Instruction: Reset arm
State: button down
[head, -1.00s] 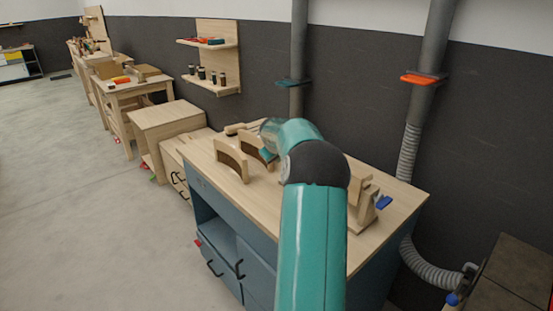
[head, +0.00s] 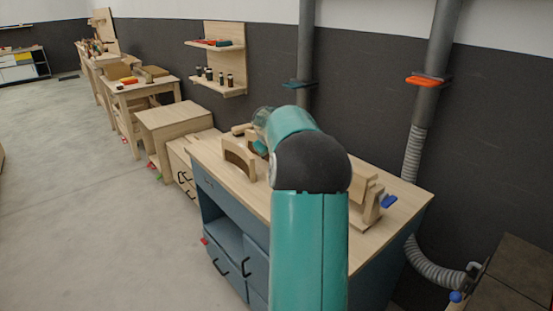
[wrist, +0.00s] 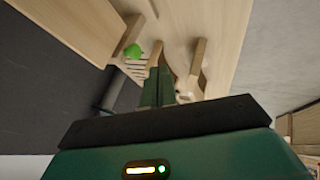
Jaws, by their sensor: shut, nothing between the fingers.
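My arm (head: 308,235) reaches over the wooden top of a blue workbench (head: 400,212) in the head view. My gripper is hidden behind the arm there. In the wrist view my gripper (wrist: 160,72) shows as two dark green fingers close together, shut and empty. They point at the wooden bench top. A curved wooden form (head: 238,158) stands on the bench, left of my arm in the head view. Wooden pieces (wrist: 198,62) stand near the fingertips in the wrist view; I cannot tell whether the fingers touch any of them.
A wooden fixture with a blue handle (head: 370,200) stands on the bench right of my arm. A green round thing (wrist: 132,51) lies near the fingers. Grey pipes (head: 420,130) run along the dark wall behind. The floor (head: 90,200) at left is open.

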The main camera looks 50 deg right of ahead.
jog(key=shift+v, duration=1.05)
jog(key=a+r+n+t+y, duration=0.1)
jog(key=a+r, duration=0.2)
jog(key=a, duration=1.1)
jog(key=a+r+n+y, duration=0.1)
jog(key=a+r, duration=0.2)
jog(key=a, duration=1.1)
jog(key=s+a+f+y, duration=0.2)
jog(key=s+a, duration=0.7)
jog(key=a, duration=0.3)
jog(key=s+a+f+n+t+y, duration=0.1)
jog(key=s+a+f+y, duration=0.1)
jog(key=s+a, duration=0.8)
jog(key=a+f, duration=0.1)
jog(key=a, duration=0.2)
jog(key=shift+s+a+y, duration=0.15)
jog(key=shift+s+y, duration=0.1)
jog(key=shift+y, duration=0.15)
